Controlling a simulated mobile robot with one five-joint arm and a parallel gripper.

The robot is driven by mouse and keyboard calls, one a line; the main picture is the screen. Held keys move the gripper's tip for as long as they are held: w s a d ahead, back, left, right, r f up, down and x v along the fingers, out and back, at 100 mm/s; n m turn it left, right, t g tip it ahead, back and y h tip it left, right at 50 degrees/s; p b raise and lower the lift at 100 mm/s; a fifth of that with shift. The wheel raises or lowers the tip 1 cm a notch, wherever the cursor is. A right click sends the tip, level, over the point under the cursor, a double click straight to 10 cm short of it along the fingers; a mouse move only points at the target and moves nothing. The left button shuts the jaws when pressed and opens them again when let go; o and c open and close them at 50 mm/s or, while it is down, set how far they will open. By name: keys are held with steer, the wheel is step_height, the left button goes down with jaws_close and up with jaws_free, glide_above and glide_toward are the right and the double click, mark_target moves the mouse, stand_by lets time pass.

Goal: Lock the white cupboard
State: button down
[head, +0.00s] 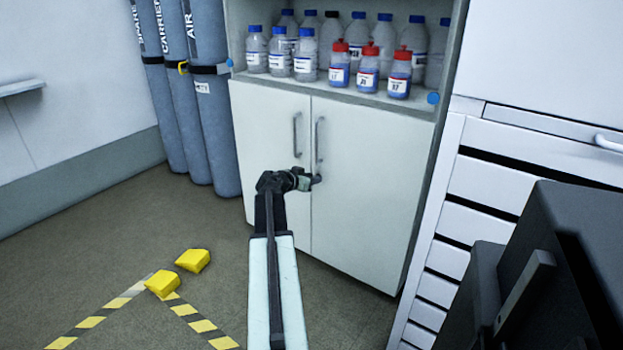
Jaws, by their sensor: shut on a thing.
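The white cupboard (364,210) stands ahead with its two doors closed flush. Two grey bar handles sit side by side near the middle seam, a left handle (296,135) and a right handle (318,138). My gripper (312,180) is at the right door, just below the right handle. It is shut on a small dark part there, likely the lock or key (317,179). The gripper mostly hides this part, so its exact form and turn cannot be told. My arm reaches up to it from the bottom of the view.
Bottles (367,70) with blue and red caps fill the open shelf above the doors. Gas cylinders (205,90) stand at the left. White drawers (480,200) stand at the right. Yellow wedges (194,260) and striped tape lie on the floor at lower left.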

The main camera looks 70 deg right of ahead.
steer(key=c, duration=1.1)
jaws_free()
steer(key=p+v, duration=0.3)
steer(key=v, duration=0.4)
steer(key=shift+a+r, duration=0.2)
steer(key=shift+a, duration=0.15)
